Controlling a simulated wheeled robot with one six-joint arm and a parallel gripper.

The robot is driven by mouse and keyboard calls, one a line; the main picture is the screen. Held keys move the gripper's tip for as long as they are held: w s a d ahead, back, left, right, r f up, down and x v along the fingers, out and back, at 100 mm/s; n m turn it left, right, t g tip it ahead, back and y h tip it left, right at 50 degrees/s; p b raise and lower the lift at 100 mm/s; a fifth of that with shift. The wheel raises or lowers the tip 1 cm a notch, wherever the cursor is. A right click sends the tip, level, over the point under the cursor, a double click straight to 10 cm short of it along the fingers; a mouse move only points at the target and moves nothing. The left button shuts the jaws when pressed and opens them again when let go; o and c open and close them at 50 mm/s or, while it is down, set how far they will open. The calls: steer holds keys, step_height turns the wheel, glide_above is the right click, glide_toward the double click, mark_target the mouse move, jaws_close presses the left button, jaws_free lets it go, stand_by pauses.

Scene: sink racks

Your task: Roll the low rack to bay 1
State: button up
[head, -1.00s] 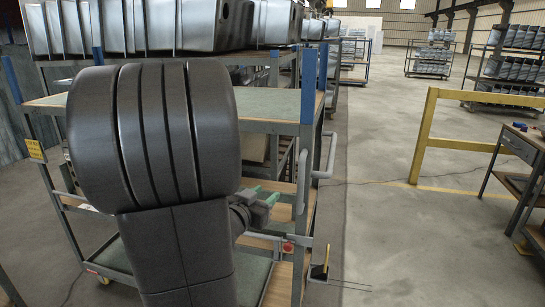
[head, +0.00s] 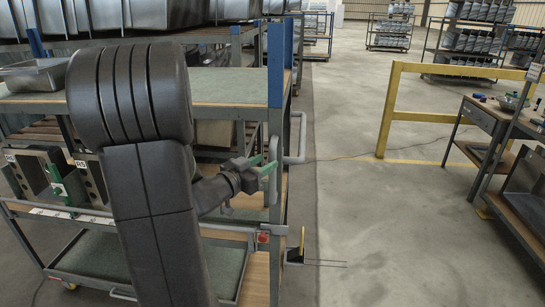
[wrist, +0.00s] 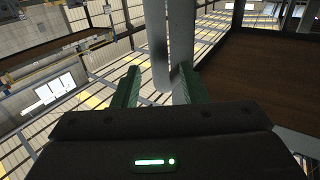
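A rack (head: 225,87) with blue corner posts, a green-topped shelf and a lower green deck stands at the left and middle of the head view, partly hidden by my arm. A grey tube handle (head: 294,158) sticks out from its right end. My gripper (head: 268,168), with green fingers, is at this handle. In the wrist view my fingers are apart, with the grey handle tube (wrist: 157,50) in the gap between them. A gap shows beside the left finger; contact on the right cannot be told. No bay 1 marking is readable.
A yellow barrier (head: 388,110) stands right of the open concrete floor (head: 345,225). A workbench (head: 480,125) is at the right edge. Loaded racks (head: 470,40) stand far back. A small fork-like piece (head: 298,258) juts from the rack's foot. A cable crosses the floor.

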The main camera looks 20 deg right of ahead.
mark_target(270, 159)
steer(key=shift+x, duration=2.2)
steer(key=shift+c, duration=0.2)
jaws_close()
